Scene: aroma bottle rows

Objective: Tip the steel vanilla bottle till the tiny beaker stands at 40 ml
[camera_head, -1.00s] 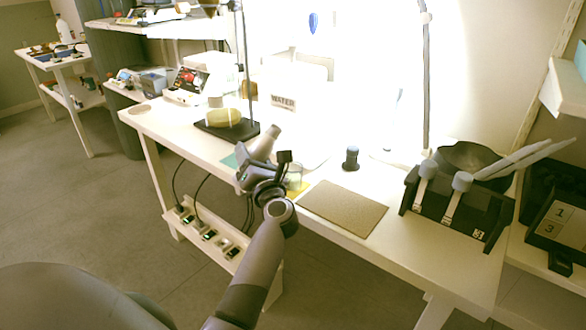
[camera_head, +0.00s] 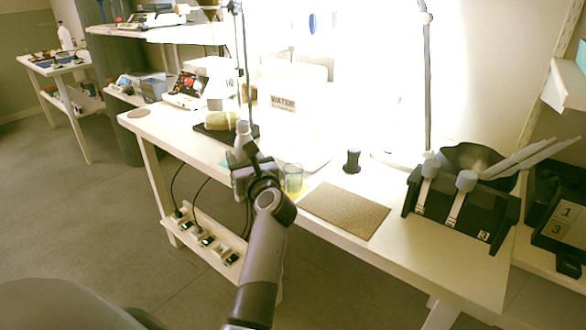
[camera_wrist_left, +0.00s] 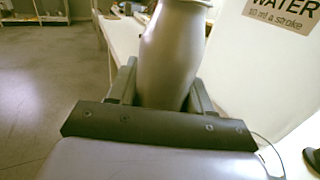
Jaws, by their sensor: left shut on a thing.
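My left gripper (camera_head: 250,165) is shut on the steel vanilla bottle (camera_head: 242,138), which stands nearly upright above the table's front edge. The tiny beaker (camera_head: 292,180), of clear glass, stands on the table on a yellow patch just right of the gripper. The bottle and the beaker are apart. The beaker's liquid level is too small to read. My right gripper is not in view.
A cork-coloured mat (camera_head: 344,210) lies right of the beaker. A black rack (camera_head: 460,208) with pale-headed tools stands further right. A small dark bottle (camera_head: 352,160) stands behind the mat. A white WATER container (camera_head: 300,125) and a stand's pole (camera_head: 243,60) are behind the gripper.

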